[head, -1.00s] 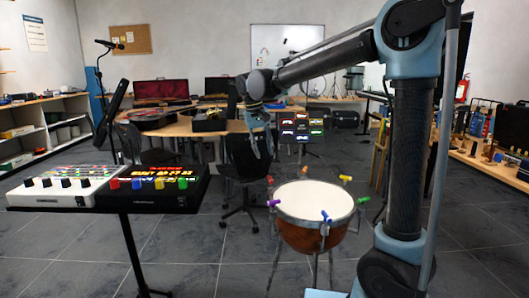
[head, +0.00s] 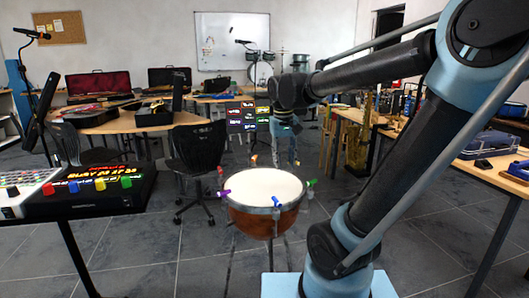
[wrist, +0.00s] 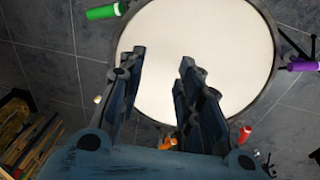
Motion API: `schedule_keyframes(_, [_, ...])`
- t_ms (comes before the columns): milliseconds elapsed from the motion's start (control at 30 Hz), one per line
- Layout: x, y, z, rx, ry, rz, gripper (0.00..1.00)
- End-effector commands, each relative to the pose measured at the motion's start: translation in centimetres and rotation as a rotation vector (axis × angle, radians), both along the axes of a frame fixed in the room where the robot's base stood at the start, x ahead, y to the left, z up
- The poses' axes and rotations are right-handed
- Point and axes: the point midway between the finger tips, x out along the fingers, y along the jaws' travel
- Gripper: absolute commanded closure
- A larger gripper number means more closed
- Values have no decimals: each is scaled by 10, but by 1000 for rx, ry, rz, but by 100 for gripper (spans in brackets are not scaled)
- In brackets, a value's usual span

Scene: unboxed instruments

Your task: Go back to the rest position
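My gripper (head: 289,158) hangs from my bent arm in the head view, fingers pointing down, above the far right part of the drum's rim as seen there. In the wrist view my gripper (wrist: 162,57) has its two fingers apart with nothing between them. The white head of the copper-coloured drum (head: 265,187) lies beyond the fingers and also fills the upper middle of the wrist view (wrist: 225,60). Coloured pegs sit around its rim, among them a green peg (wrist: 103,11) and a purple peg (wrist: 303,66). The gripper appears clear of the drum.
A stand with a black control box (head: 95,203) is at the left. An office chair (head: 199,150) stands behind the drum. A wooden table (head: 485,170) with a blue case (head: 487,144) is at the right. Grey floor (head: 140,262) is open left of the drum.

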Motion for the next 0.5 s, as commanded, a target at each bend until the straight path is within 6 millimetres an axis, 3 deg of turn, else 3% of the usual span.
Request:
schedule_keyframes(33, [-11,-15,-8,7,-5,-17,68])
schedule_keyframes(200, [-42,-50,-33,29,-24,-57,68])
schedule_keyframes(500, [-97,-96,-86,61,-65,-129,68])
